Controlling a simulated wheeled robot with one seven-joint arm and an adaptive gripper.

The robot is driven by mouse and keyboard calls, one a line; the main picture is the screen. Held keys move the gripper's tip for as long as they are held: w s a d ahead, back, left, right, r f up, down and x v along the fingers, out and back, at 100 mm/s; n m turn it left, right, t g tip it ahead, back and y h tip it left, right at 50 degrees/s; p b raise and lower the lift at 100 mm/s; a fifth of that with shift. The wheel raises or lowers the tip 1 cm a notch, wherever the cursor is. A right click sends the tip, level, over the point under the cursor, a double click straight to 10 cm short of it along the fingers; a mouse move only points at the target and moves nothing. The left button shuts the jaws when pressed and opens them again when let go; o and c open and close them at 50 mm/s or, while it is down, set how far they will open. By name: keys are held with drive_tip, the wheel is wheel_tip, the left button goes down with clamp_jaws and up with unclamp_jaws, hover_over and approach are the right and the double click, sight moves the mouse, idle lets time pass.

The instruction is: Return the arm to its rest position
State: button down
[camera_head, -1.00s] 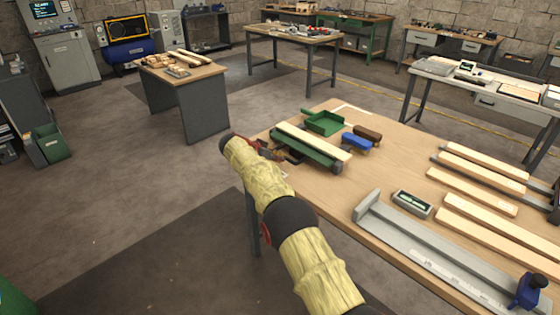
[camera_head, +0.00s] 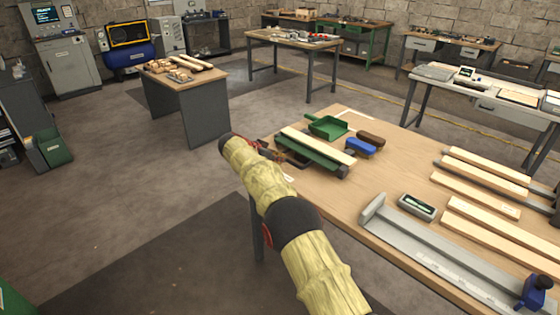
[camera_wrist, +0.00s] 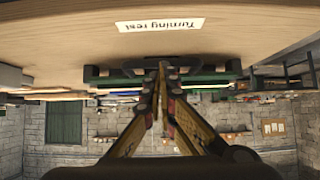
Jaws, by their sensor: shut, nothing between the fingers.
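My arm, in a yellowish sleeve, reaches from the bottom of the head view to the near left corner of the workbench (camera_head: 350,205). My gripper (camera_wrist: 162,68) is shut and empty in the wrist view, its fingertips meeting in the middle. In the head view the gripper is mostly hidden behind my wrist, beside the green turning rest (camera_head: 325,161). A pale board (camera_head: 318,146) lies on that rest. The wrist view is upside down and shows a "Turning rest" label (camera_wrist: 160,25) on the bench top. The rest (camera_wrist: 110,76) lies behind the fingertips there; any contact cannot be told.
A green dustpan (camera_head: 328,127), a blue block-like tool (camera_head: 361,147) and a brown brush (camera_head: 371,138) lie behind the rest. A long grey fixture (camera_head: 430,245), a small grey gauge (camera_head: 417,207) and several boards fill the right side. Open floor (camera_head: 120,215) lies left of my arm.

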drive_tip(key=s+a+f+n+g+y+p, duration=0.1)
drive_tip(key=s+a+f+n, duration=0.1)
drive_tip(key=s+f+n, duration=0.3)
drive_tip(key=s+a+f+n+g, duration=0.1)
drive_tip(key=s+a+f+n, duration=0.15)
drive_tip(key=s+f, duration=0.45)
drive_tip(key=s+d+n+g, duration=0.2)
drive_tip(key=s, duration=0.2)
drive_tip(key=s+d+r+y, duration=0.2)
drive_tip(key=s+d+r, duration=0.5)
drive_tip(key=s, duration=0.8)
drive_tip(key=s+d+r+t+y+p, duration=0.1)
drive_tip(key=s+d+r+y, duration=0.1)
drive_tip(key=s+d+r, duration=0.6)
drive_tip(key=s+d+r+t+y, duration=0.1)
drive_tip(key=s+d+r, duration=0.6)
drive_tip(key=s, duration=1.4)
wheel_tip(320, 180, up, 4)
drive_tip(key=shift+s+d+r+y, duration=0.25)
drive_tip(key=shift+s+y, duration=0.1)
drive_tip(key=shift+y, duration=0.45)
